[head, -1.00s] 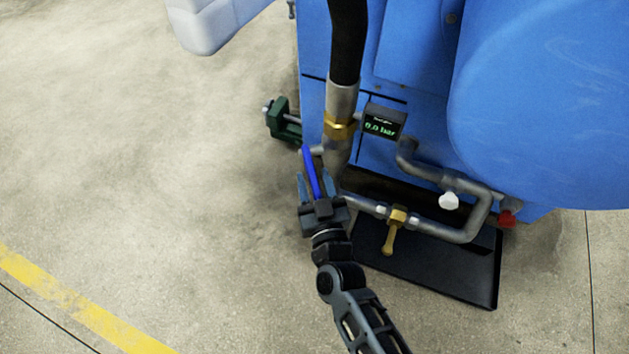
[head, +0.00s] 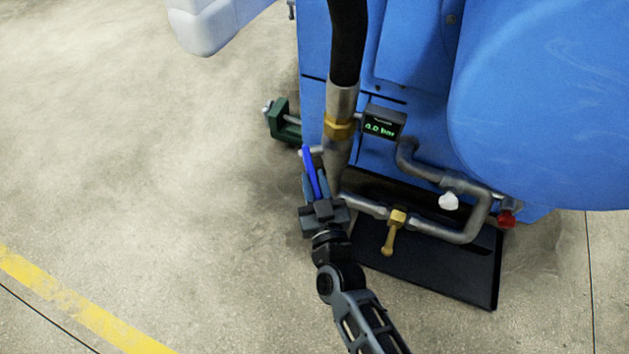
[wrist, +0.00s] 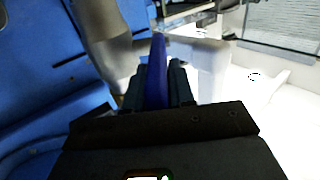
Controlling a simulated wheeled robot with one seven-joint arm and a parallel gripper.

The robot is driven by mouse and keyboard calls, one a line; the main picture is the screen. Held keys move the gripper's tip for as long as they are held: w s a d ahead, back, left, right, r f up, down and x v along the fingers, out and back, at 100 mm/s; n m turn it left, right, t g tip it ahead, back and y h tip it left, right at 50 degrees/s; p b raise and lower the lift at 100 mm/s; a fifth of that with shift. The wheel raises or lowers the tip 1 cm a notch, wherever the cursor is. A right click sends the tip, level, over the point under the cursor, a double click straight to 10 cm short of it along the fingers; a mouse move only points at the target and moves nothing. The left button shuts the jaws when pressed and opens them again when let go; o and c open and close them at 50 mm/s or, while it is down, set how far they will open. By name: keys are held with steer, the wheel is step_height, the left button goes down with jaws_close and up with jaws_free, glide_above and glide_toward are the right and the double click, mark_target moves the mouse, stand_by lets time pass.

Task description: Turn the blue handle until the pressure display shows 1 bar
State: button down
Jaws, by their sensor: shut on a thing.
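The blue handle (head: 308,160) sits on the pipe at the left side of the machine and points toward my arm. My gripper (head: 316,186) is shut on it, with one finger on each side. In the wrist view the blue handle (wrist: 157,70) stands between the two fingers of my gripper (wrist: 158,85). The pressure display (head: 383,123) is a dark box with green digits, right of the hose fitting. Its digits are small and blurred; they seem to read 0.0 bar, though the first digit is hard to tell.
A brass valve lever (head: 389,236) hangs from the lower pipe, above a black tray (head: 445,275). A white knob (head: 448,201) and a red knob (head: 506,219) are farther right. A green clamp (head: 282,119) is at the left. The floor on the left is clear.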

mark_target(314, 180)
steer(key=shift+r+p, duration=0.25)
steer(key=shift+p, duration=0.25)
steer(key=r+p, duration=0.1)
steer(key=p, duration=0.2)
steer(key=shift+g+p, duration=0.3)
steer(key=shift+g, duration=0.1)
steer(key=g+p, duration=0.1)
steer(key=p, duration=0.3)
steer(key=r+p, duration=0.1)
steer(key=p, duration=0.3)
steer(key=shift+w+r+g+h, duration=0.2)
steer(key=shift+r+g+h, duration=0.1)
steer(key=shift+g, duration=0.1)
steer(key=g+p, duration=0.1)
steer(key=p, duration=0.3)
steer(key=r+g+p, duration=0.1)
steer(key=p, duration=0.4)
steer(key=shift+w+a+r+h, duration=0.2)
steer(key=shift+w+h, duration=0.1)
steer(key=p, duration=0.2)
steer(key=g+p, duration=0.1)
steer(key=p, duration=0.1)
steer(key=shift+w+r, duration=0.25)
steer(key=shift+p, duration=0.35)
steer(key=shift+w+g+h+p, duration=0.15)
steer(key=shift+g+h+p, duration=0.15)
steer(key=shift+g+p, duration=0.25)
steer(key=shift+f, duration=0.1)
